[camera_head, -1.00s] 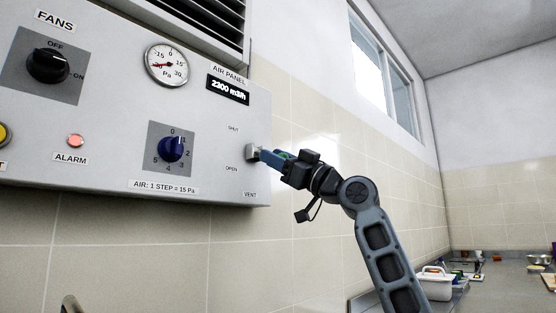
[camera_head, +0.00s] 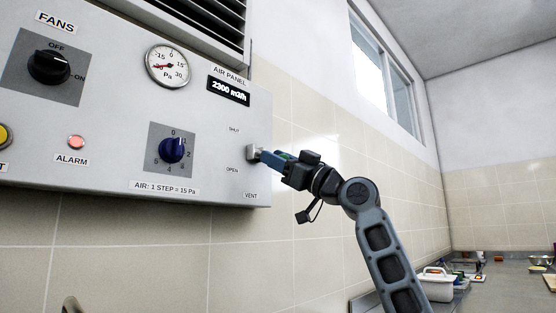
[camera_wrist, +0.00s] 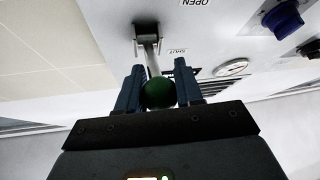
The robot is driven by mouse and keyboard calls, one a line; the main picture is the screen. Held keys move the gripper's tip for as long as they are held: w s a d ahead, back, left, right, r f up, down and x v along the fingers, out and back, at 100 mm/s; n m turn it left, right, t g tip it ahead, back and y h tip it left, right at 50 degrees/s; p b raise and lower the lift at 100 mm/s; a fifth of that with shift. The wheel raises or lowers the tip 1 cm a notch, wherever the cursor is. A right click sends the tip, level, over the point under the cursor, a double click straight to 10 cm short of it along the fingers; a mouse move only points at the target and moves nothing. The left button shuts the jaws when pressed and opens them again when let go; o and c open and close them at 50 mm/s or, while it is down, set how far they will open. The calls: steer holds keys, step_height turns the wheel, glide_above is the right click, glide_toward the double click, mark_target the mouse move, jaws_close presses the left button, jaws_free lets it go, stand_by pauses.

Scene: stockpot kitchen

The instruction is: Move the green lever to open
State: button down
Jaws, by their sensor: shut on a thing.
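The green lever's round knob (camera_wrist: 159,93) is between the two fingers of my gripper (camera_wrist: 158,88) in the wrist view, and the fingers are shut on it. Its grey stem (camera_wrist: 151,58) runs from a metal mount on the panel to the knob. In the head view the mount (camera_head: 252,152) is at the panel's right edge, between the SHUT label (camera_head: 234,129) and the OPEN label (camera_head: 232,169). I cannot tell the lever's exact angle.
The air panel (camera_head: 110,120) also carries a blue dial (camera_head: 172,149), a black fans knob (camera_head: 48,66), a pressure gauge (camera_head: 167,66), a digital readout (camera_head: 228,90) and a lit alarm lamp (camera_head: 76,142). Tiled wall is clear right of the panel. A counter with items lies at far right.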

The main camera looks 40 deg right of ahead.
steer(key=shift+w+a+f, duration=0.15)
steer(key=shift+a+f, duration=0.05)
steer(key=shift+a, duration=0.1)
steer(key=c, duration=1)
jaws_free()
steer(key=shift+o, duration=1.2)
steer(key=shift+d+r, duration=0.1)
steer(key=v, duration=0.7)
steer(key=shift+s+d+b, duration=0.15)
steer(key=shift+s+b, duration=0.2)
steer(key=shift+b, duration=0.1)
